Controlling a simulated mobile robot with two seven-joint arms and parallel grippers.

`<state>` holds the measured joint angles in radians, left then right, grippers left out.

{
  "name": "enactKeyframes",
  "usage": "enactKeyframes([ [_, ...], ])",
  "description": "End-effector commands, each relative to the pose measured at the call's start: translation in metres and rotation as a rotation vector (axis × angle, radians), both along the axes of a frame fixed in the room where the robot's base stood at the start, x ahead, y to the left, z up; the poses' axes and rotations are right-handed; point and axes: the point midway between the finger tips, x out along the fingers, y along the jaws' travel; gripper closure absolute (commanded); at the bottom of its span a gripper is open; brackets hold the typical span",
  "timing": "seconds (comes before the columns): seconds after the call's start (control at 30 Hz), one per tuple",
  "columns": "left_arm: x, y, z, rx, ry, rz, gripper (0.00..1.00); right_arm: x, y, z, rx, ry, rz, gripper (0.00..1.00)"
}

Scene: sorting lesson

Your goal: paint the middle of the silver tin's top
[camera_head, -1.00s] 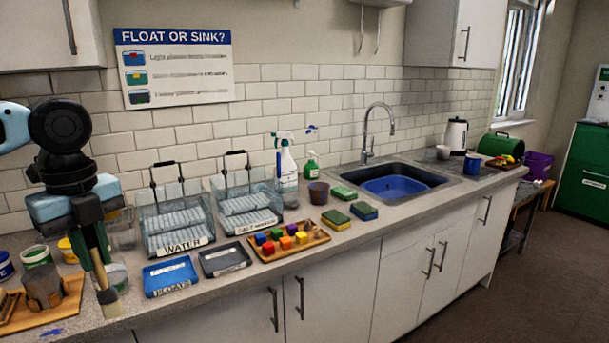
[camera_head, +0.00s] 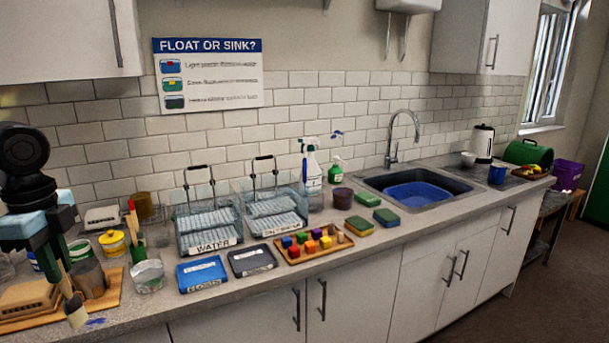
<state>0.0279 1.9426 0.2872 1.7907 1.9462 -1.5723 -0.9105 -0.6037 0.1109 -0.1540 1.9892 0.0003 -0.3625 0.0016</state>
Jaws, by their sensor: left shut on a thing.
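The silver tin (camera_head: 88,279) looks like a shiny grey-brown cylinder and stands upright on a wooden board at the lower left. My left gripper (camera_head: 56,236) is shut on a paintbrush (camera_head: 66,284), held with its pale bristles pointing down. The bristles show in front of the tin's lower left side, over the board's front edge. I cannot tell how far they are from the tin, but they are not on its top. The gripper and brush hide part of the tin's left side. My right gripper is not in view.
A clear, shiny jar (camera_head: 147,277) stands right of the board (camera_head: 109,301). Behind are a yellow pot (camera_head: 113,243) and a red-handled brush (camera_head: 132,216). A beige block (camera_head: 27,298) lies on the board's left. A blue smear marks the counter in front. Blue (camera_head: 201,274) and dark trays lie further right.

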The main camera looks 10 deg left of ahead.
Motion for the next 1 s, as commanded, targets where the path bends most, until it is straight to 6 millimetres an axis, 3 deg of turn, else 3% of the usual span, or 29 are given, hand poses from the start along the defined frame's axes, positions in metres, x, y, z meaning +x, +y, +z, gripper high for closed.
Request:
enactKeyframes([
  [0.13,-0.017,0.01,-0.039,-0.01,-0.003,0.223,1.0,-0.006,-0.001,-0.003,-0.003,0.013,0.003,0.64],
  [0.3,-0.027,0.006,-0.079,-0.009,-0.002,0.427,1.0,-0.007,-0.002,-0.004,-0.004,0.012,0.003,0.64],
  [0.57,-0.03,-0.003,-0.103,-0.001,-0.003,0.553,1.0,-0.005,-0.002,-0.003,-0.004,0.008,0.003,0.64],
  [0.83,-0.029,-0.04,-0.149,-0.007,-0.001,0.751,1.0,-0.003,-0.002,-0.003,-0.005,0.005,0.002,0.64],
  [1.0,-0.021,-0.085,-0.176,-0.011,-0.002,0.879,1.0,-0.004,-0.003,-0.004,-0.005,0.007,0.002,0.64],
])
